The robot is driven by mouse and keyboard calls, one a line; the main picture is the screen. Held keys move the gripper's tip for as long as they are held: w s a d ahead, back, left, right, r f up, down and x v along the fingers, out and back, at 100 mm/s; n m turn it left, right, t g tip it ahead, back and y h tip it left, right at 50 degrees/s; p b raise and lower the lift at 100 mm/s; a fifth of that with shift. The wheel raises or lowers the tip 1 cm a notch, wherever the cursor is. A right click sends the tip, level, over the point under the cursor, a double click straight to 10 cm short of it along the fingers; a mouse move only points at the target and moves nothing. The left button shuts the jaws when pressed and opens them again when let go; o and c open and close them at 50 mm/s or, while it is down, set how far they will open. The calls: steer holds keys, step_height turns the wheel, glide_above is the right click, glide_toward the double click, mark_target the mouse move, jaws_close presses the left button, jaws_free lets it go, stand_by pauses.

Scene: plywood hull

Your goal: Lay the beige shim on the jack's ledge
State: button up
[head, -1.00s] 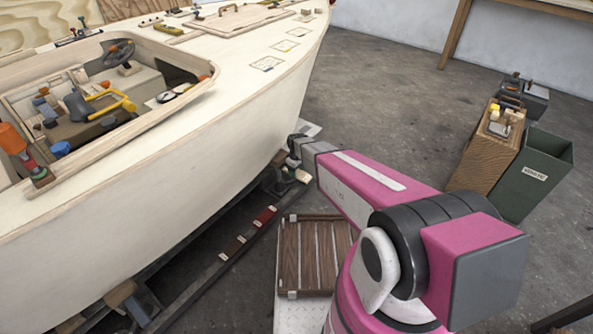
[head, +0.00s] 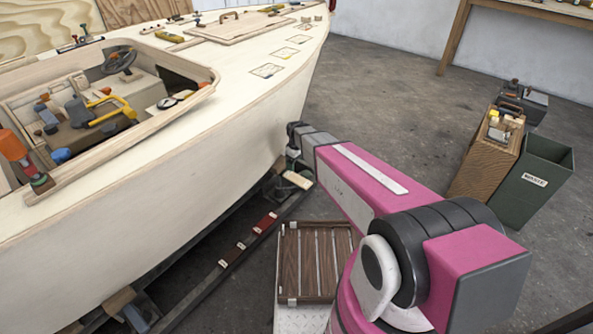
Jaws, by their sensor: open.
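A beige piece (head: 298,180), which looks like the beige shim, lies at the far end of the dark rail beside the hull in the head view. I cannot tell whether it rests on the rail or on a jack's ledge. My gripper (head: 292,164) points down at the end of my pink arm, close to the hull side and just above and left of the beige piece. It is small and dark here, open, with nothing visibly held. The jack and its ledge cannot be made out clearly; my arm and the hull hide part of that area.
The boat hull (head: 170,190) fills the left. The dark rail (head: 205,282) on the floor carries red and brown tagged blocks (head: 265,222). A slatted wooden panel (head: 315,262) lies below my arm. A green waste bin (head: 531,185) and a wooden box (head: 486,160) stand right.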

steer(key=s+d+r+m, duration=0.5)
steer(key=s+d+r, duration=0.2)
steer(key=s+d, duration=0.2)
steer(key=s+d+r+m, duration=0.5)
steer(key=s+d+r, duration=0.2)
steer(key=s+d, duration=0.2)
steer(key=shift+s+d+r, duration=0.25)
steer(key=shift+s+d, duration=0.05)
steer(key=shift+d, duration=0.25)
